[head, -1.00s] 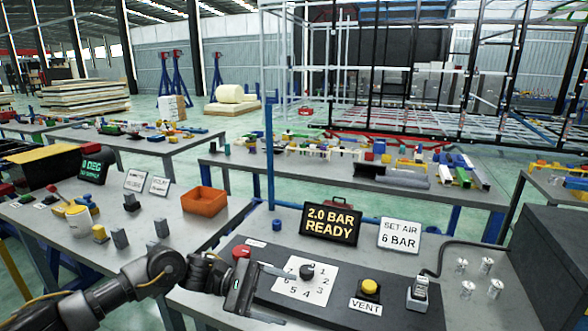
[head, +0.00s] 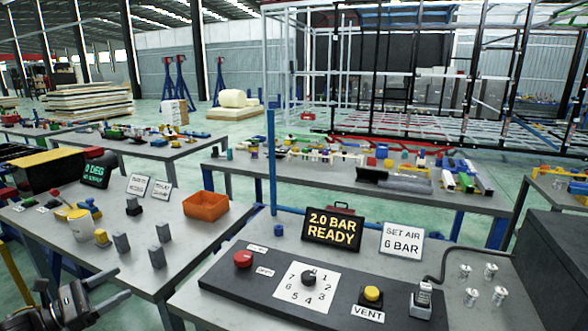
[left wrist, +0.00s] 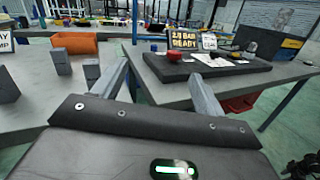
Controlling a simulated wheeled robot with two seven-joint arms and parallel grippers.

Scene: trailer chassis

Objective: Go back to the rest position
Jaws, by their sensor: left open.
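My left gripper (head: 72,306) is at the lower left corner of the head view, in front of the left table. In the left wrist view its two fingers (left wrist: 160,85) stand wide apart with nothing between them. The dark control panel (head: 290,295) carries a red knob, a black knob on a white numbered dial (head: 306,285) and a yellow VENT button (head: 372,294). A display (head: 332,228) behind it reads 2.0 BAR READY, and a sign (head: 402,242) beside it reads SET AIR 6 BAR.
A large dark box (head: 550,268) stands at the right. Further tables with coloured parts lie behind.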

